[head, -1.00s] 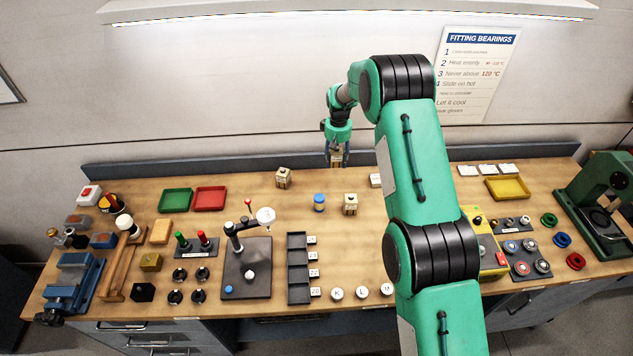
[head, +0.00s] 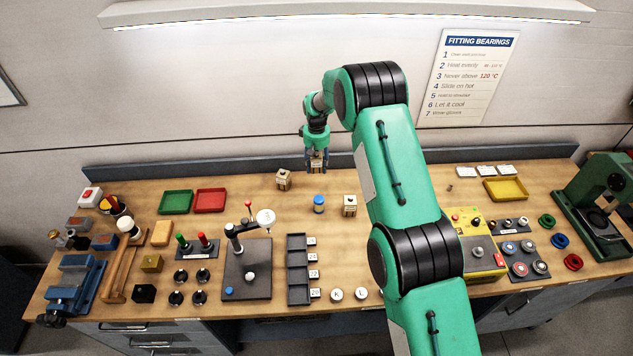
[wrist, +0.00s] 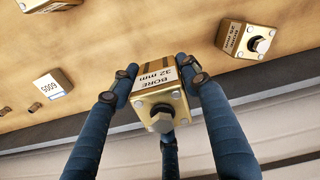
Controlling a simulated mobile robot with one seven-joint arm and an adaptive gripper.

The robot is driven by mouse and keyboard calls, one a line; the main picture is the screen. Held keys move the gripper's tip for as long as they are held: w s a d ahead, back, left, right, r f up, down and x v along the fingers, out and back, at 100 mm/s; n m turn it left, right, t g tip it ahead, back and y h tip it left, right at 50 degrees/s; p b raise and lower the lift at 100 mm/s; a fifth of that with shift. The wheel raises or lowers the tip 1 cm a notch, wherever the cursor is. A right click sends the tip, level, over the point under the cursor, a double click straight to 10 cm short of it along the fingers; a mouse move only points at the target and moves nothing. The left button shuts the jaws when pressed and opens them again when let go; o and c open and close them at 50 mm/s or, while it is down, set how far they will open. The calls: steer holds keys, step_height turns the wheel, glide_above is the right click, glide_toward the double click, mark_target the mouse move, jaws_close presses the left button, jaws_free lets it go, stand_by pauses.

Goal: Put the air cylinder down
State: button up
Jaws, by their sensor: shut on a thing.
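My gripper (head: 316,158) is shut on an air cylinder (wrist: 158,93), a small tan block with a metal end and a label reading "BORE 32 mm". It hangs over the back of the bench, left of my arm; the wrist view shows the three dark fingers around it. A similar cylinder (head: 284,179) stands on the bench just left of the gripper; it also shows at the right of the wrist view (wrist: 246,40). Another (head: 350,204) stands in front and to the right. How high the held one is above the bench, I cannot tell.
A blue-topped cylinder (head: 319,203) stands in front of the gripper. A box labelled "6005" (wrist: 54,86) lies near the back edge in the wrist view. Green (head: 175,202) and red (head: 210,200) trays lie left. The bench's raised back edge (head: 230,162) is close behind.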

mark_target(317, 153)
steer(key=shift+f, duration=2.25)
steer(key=shift+f+p, duration=0.15)
steer(key=shift+p, duration=0.15)
steer(key=shift+f, duration=1.95)
steer(key=shift+f, duration=0.15)
steer(key=o, duration=1.6)
steer(key=shift+r+p, duration=0.2)
steer(key=shift+p, duration=0.1)
steer(key=shift+r+b, duration=0.9)
steer(key=shift+r, duration=5)
steer(key=shift+r, duration=0.1)
